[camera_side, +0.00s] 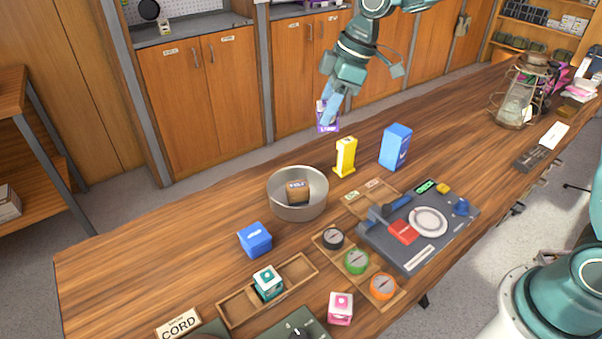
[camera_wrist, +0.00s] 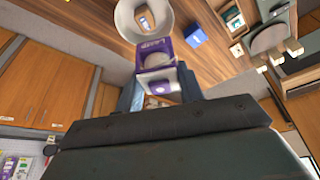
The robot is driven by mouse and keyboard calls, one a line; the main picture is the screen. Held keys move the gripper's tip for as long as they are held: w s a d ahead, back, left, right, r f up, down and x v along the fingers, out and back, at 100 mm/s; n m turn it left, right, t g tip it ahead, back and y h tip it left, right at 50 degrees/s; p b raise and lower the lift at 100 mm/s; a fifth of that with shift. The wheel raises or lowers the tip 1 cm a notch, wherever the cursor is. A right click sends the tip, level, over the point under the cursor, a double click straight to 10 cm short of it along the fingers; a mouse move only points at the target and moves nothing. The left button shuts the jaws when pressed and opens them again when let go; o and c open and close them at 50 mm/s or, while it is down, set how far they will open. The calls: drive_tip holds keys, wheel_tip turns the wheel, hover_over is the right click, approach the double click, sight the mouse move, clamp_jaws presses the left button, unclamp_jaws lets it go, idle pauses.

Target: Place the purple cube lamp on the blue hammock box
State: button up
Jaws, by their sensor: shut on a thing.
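My gripper (camera_side: 331,103) is shut on the purple lamp box (camera_side: 327,122) and holds it in the air above the back edge of the table. In the wrist view the purple and white lamp box (camera_wrist: 157,77) sits between my fingers, partly hidden by the gripper body. Two blue boxes stand on the table: a low blue cube (camera_side: 255,241) left of the metal pot and a tall blue box (camera_side: 395,148) right of the yellow box. Their labels are too small to read, so I cannot tell which is the hammock box. One blue box (camera_wrist: 195,36) shows in the wrist view.
A metal pot (camera_side: 285,209) with a brown block inside and a yellow box (camera_side: 345,157) stand near my gripper. Wooden trays (camera_side: 235,308) and a grey board (camera_side: 415,259) fill the front. A lantern (camera_side: 517,105) stands far right. The table's left end is clear.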

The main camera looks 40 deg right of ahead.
drive_tip(key=w+d+r+m+t+h, duration=0.1)
drive_tip(key=d+r+m, duration=0.25)
drive_tip(key=d, duration=0.65)
drive_tip(key=d+r+m+h, duration=0.15)
drive_tip(key=d+m, duration=0.25)
drive_tip(key=d, duration=0.6)
drive_tip(key=w+d+r+m+t+h, duration=0.1)
drive_tip(key=d+r+m, duration=0.25)
drive_tip(key=d, duration=0.55)
approach(393, 126)
drive_tip(key=shift+w+r, duration=0.1)
drive_tip(key=shift+w, duration=0.6)
drive_tip(key=shift+f, duration=2.15)
drive_tip(key=shift+f, duration=0.1)
drive_tip(key=o, duration=1)
